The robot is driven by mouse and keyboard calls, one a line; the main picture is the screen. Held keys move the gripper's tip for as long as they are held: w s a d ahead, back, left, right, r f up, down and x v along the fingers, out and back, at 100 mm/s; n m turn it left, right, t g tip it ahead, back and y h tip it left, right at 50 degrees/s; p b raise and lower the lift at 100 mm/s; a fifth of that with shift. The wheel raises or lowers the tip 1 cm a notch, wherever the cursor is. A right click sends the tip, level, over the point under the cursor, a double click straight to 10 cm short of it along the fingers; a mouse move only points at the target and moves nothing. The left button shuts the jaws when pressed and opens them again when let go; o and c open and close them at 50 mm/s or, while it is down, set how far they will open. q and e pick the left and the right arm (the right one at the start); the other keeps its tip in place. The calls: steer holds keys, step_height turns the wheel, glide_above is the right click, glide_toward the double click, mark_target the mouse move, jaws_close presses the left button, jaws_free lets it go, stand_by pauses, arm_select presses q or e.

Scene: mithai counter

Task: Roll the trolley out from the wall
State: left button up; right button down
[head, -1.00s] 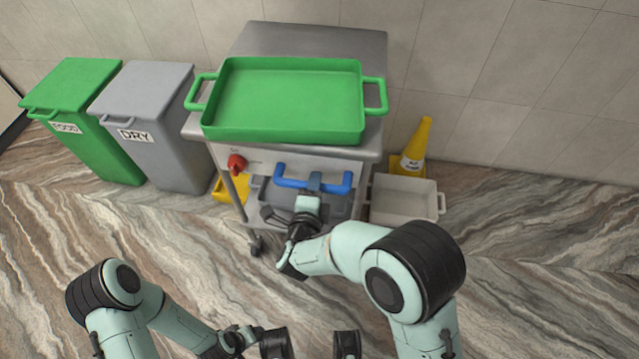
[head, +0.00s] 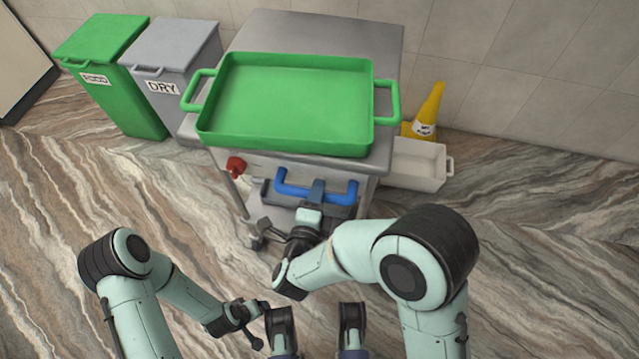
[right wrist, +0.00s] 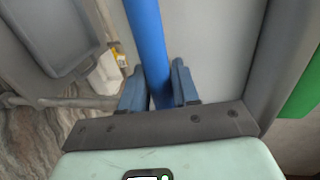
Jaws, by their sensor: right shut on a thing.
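The steel trolley (head: 385,155) stands mid-picture in the head view with a green tray (head: 285,105) on its top. A blue handle (head: 290,188) runs across its front; in the right wrist view it is a blue bar (right wrist: 146,40). My right gripper (head: 317,192) is shut on this handle, with one finger on each side of the bar in the right wrist view (right wrist: 160,90). My left arm is folded at the lower left, clear of the trolley. Its wrist shows, but its fingers cannot be made out. The trolley's far wheels are hidden.
A green FOOD bin (head: 125,100) and a grey DRY bin (head: 180,90) stand by the wall at left. A yellow cone (head: 430,105) and a pale crate (head: 415,175) are at right, partly behind the trolley.

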steer(key=shift+s+a, duration=0.2)
steer(key=shift+s, duration=0.3)
arm_select(q)
steer(key=shift+s, duration=0.1)
arm_select(e)
steer(key=c, duration=1)
jaws_free()
arm_select(q)
steer(key=shift+w+d+r+t+p, duration=0.15)
steer(key=shift+w+r+p, duration=0.15)
steer(key=shift+r, duration=0.25)
steer(key=shift+w+d+r+t+p, duration=0.15)
steer(key=shift+w+r+p, duration=0.1)
steer(key=shift+r+p, duration=0.25)
steer(key=shift+w+d+r+t+p, duration=0.15)
steer(key=shift+w+r+p, duration=0.1)
steer(key=shift+r, duration=0.35)
arm_select(e)
steer(key=shift+v, duration=6.7)
steer(key=shift+f, duration=0.15)
